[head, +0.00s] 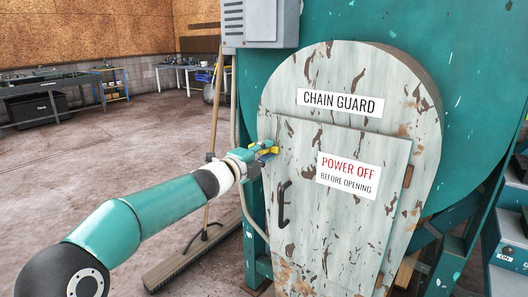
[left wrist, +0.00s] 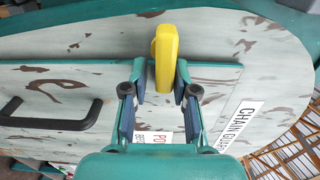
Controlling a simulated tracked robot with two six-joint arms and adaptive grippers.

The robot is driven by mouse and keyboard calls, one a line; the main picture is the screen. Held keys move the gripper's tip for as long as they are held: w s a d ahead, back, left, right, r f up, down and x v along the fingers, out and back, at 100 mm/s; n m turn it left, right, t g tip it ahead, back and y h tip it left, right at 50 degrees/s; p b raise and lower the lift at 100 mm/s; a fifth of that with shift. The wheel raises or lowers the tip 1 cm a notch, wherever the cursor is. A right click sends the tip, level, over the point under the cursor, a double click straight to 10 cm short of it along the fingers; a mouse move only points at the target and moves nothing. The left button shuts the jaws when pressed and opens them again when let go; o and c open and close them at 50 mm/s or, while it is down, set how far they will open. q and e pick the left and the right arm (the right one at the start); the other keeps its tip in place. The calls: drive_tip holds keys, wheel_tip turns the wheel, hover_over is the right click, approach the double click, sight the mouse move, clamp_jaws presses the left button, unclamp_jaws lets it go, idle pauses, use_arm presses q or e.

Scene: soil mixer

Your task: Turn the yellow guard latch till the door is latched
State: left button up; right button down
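The yellow guard latch (left wrist: 166,50) shows in the left wrist view as a thick bar pointing down the picture, over the door's edge. In the head view the latch (head: 270,151) is partly covered by my left gripper (head: 262,148), at the door's upper left corner. The left fingers (left wrist: 160,85) are apart, one on each side of the latch's end; a gap shows at the left finger, and the right one is very close to it. The pale, rust-spotted door (head: 345,225) lies against the chain guard (head: 300,85). My right gripper is out of view.
A black door handle (head: 283,205) stands out below the latch. A broom (head: 185,255) leans at the left of the guard. A grey box (head: 262,22) is mounted above. The floor (head: 120,150) on the left is largely clear, with workbenches far back.

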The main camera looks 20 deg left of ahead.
use_arm(q)
drive_tip(key=shift+o, duration=1.1)
drive_tip(key=shift+a+f, duration=0.15)
drive_tip(key=shift+s+r, duration=0.2)
drive_tip(key=shift+s, duration=0.05)
drive_tip(key=v, duration=1.1)
drive_tip(key=shift+s+a+f, duration=0.15)
drive_tip(key=shift+s, duration=0.05)
